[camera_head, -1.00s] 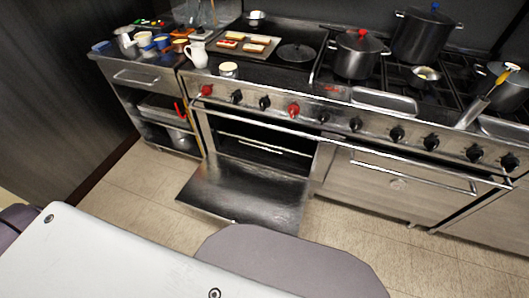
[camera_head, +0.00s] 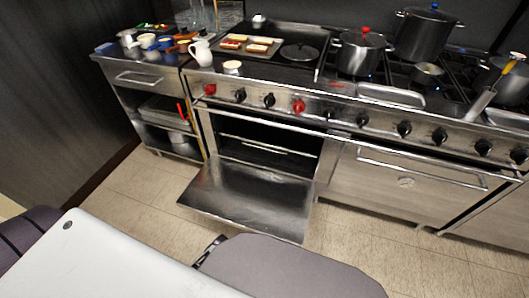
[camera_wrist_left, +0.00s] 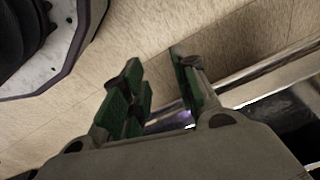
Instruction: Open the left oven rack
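The left oven's door (camera_head: 245,200) is folded down, with its inner face upward, in the head view. The oven cavity (camera_head: 235,150) is open and dark, and a metal rack (camera_head: 255,146) shows as thin bright lines inside it. In the left wrist view my left gripper (camera_wrist_left: 155,75) is open, with green-padded fingers apart and nothing visibly held. A long metal bar or edge (camera_wrist_left: 265,68) runs behind the fingers; I cannot tell whether they touch it. In the head view my grey arm hides most of the left gripper. My right gripper is not in view.
A closed oven door with a handle (camera_head: 420,166) is at right. Knobs line the range front. Pots, including a red-knobbed one (camera_head: 358,52), stand on top. A steel counter (camera_head: 140,78) with cups is at left. Tiled floor (camera_head: 135,190) is clear left of the open door.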

